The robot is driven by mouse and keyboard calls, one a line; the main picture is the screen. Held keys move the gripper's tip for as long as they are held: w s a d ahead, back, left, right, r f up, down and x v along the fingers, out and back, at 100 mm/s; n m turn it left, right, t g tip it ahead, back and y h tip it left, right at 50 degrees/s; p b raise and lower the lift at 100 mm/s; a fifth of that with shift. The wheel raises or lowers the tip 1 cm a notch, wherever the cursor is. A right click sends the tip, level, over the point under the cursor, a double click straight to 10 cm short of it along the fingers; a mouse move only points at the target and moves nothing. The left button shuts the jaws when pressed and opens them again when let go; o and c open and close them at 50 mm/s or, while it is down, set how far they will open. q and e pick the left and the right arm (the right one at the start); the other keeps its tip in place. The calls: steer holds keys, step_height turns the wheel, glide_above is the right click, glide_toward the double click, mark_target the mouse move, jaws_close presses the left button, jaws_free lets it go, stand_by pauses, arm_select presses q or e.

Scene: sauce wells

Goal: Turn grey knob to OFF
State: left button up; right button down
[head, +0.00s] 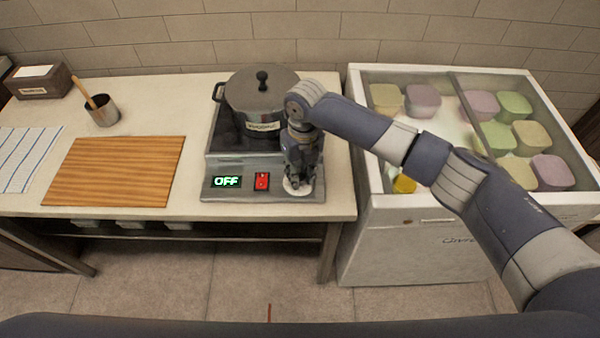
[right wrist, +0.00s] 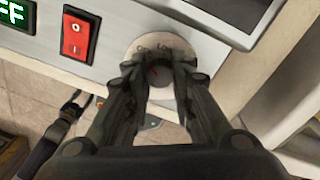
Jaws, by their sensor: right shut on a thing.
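The grey knob (right wrist: 158,75) is on the front panel of the cooker, on a pale round dial plate (head: 298,187). My right gripper (head: 299,176) is at the knob, and in the right wrist view its two fingers (right wrist: 157,74) are shut on the knob's sides. The fingers hide much of the knob; a red mark shows on its face. The green display (head: 227,182) on the panel reads OFF.
A red rocker switch (head: 262,181) sits left of the knob. A lidded pot (head: 262,95) stands on the cooker behind my right arm. A glass-topped freezer (head: 395,240) with tubs is to the right. A wooden board (head: 115,170) lies left.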

mark_target(302, 175)
stand_by(0.4)
steer(key=c, duration=1.3)
jaws_free()
steer(key=shift+c, duration=0.2)
step_height(302, 175, up, 12)
steer(key=shift+d, duration=0.3)
steer(key=shift+w, duration=0.15)
